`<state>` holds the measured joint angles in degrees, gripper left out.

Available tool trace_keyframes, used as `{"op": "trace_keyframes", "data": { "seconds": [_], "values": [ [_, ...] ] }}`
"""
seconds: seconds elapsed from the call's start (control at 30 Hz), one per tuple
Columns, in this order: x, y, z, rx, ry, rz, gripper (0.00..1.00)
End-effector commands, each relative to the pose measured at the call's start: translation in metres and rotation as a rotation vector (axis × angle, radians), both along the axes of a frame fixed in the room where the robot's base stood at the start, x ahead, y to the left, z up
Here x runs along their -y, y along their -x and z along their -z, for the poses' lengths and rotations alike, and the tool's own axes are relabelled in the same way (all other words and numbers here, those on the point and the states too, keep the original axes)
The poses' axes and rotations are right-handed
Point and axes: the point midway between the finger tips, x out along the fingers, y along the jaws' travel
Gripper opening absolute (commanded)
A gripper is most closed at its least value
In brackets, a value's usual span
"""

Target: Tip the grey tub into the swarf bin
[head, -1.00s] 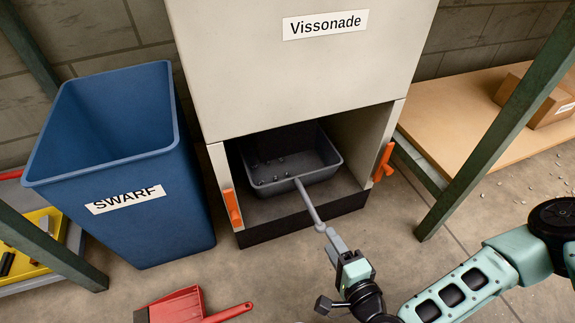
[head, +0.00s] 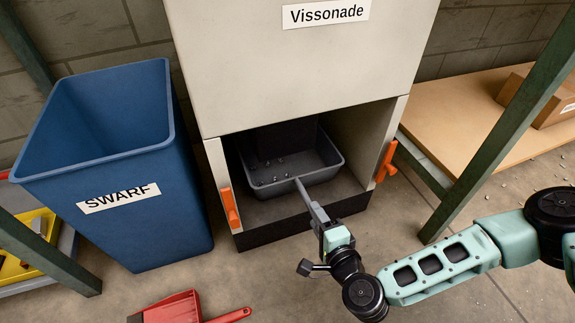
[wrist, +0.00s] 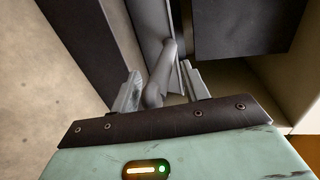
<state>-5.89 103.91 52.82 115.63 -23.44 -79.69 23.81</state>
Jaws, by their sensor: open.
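The grey tub (head: 325,171) sits inside the open bay at the bottom of the cream press, with several small bits in it. Its handle (head: 304,191) sticks out of the bay toward me. My gripper (head: 318,216) is at the handle in the head view. In the wrist view the handle (wrist: 160,75) lies between the two open fingers (wrist: 162,92); I cannot tell whether they touch it. The blue swarf bin (head: 150,222), labelled SWARF, stands upright on the floor left of the press. Its top is open; its bottom inside is hidden.
Orange latches (head: 230,208) flank the bay, the other (head: 386,162) on the right. A red dustpan (head: 172,308) lies on the floor in front. Green posts (head: 505,125) of a wooden shelf (head: 460,100) stand at right. A yellow tray (head: 38,228) is at far left.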

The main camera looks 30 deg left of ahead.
Motion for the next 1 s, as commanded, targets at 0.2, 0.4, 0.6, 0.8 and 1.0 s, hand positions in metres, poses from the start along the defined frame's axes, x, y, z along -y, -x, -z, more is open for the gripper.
{"op": "trace_keyframes", "data": {
  "seconds": [0.2,0.4,0.6,0.8,1.0],
  "values": [
    [-0.002,-0.001,0.0,0.0,0.0,0.0,0.45],
    [-0.002,-0.001,0.0,0.0,0.0,0.0,0.26],
    [-0.001,-0.001,0.001,-0.001,0.002,0.0,0.0],
    [-0.002,-0.002,-0.001,0.0,0.0,0.001,0.0],
    [-0.001,-0.001,-0.019,-0.002,0.002,0.0,0.0]
  ]
}}
